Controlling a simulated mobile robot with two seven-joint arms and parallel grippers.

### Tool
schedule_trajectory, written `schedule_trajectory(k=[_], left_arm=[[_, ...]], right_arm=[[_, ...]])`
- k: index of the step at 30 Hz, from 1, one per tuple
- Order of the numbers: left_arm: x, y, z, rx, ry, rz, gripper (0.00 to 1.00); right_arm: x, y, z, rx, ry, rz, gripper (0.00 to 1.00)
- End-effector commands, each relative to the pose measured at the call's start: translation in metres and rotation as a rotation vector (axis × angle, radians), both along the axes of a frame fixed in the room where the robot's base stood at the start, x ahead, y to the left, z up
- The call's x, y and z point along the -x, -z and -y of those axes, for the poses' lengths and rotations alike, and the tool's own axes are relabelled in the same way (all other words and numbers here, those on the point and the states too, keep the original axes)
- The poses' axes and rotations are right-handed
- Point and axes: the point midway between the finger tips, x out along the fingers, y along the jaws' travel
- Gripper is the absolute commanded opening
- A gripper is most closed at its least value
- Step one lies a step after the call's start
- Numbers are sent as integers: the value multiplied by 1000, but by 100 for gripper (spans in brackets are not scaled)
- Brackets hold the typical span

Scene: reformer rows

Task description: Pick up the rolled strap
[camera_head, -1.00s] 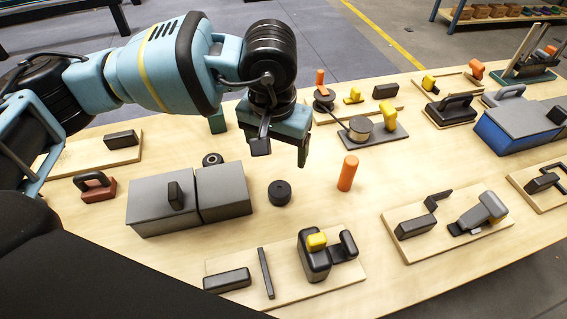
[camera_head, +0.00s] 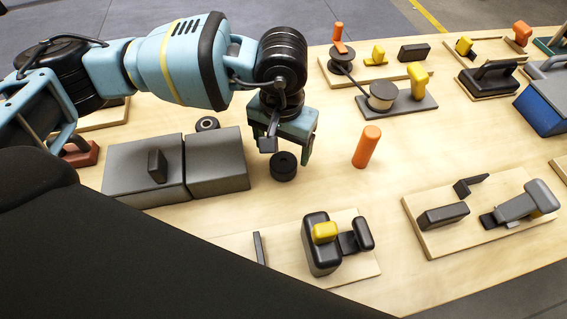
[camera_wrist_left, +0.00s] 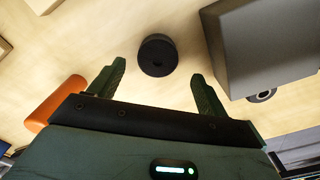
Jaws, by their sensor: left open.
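The rolled strap looks to be the short black roll (camera_head: 284,166) lying on the light wooden table, right of the grey boxes. My left gripper (camera_head: 286,146) is open and empty, pointing down above the roll. In the left wrist view the roll (camera_wrist_left: 155,56) shows ahead of the two spread green fingers (camera_wrist_left: 155,85), roughly midway between them and apart from both. My right gripper is in no view.
Two grey boxes (camera_head: 145,176) stand left of the roll. An orange cylinder (camera_head: 367,147) stands to the right. A small black ring (camera_head: 207,124) lies behind the boxes. Boards with several fixtures surround this area. The wood just in front of the roll is clear.

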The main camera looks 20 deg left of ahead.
Motion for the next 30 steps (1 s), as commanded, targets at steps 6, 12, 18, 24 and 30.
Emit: schedule_trajectory(k=[6,12,18,24,30], left_arm=[[0,18,2,-1,1,-1,77],[-1,44,3,0,-1,-1,77],[-1,52,3,0,-1,1,77],[-1,52,4,0,-1,1,69],[-1,51,4,0,-1,1,43]], right_arm=[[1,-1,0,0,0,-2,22],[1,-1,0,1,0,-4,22],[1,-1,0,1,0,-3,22],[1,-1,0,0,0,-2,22],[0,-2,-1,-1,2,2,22]])
